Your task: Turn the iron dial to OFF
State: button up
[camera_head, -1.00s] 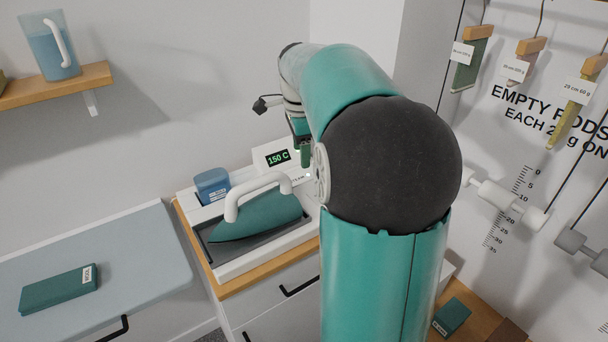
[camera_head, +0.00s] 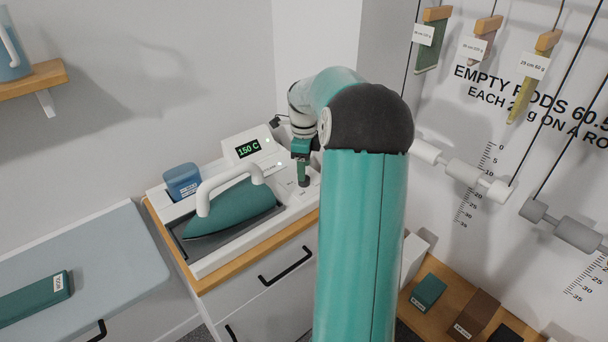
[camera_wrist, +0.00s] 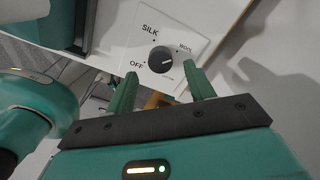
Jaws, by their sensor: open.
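The dial (camera_wrist: 160,59) is a small dark round knob on a white panel in the wrist view. In the head view my gripper (camera_head: 303,178) is over the right end of the iron station (camera_head: 222,262) and hides the dial.
The teal iron (camera_head: 232,212) with a white handle rests on the station. A display (camera_head: 248,149) behind it reads 150 C. A blue container (camera_head: 183,181) stands at the station's left. Hanging rods and weights (camera_head: 470,178) are on the right wall.

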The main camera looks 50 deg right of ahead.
jog(key=shift+f, duration=1.85)
jog(key=shift+c, duration=0.2)
jog(key=c, duration=0.9)
jog(key=shift+c, duration=0.2)
jog(key=shift+n, duration=0.3)
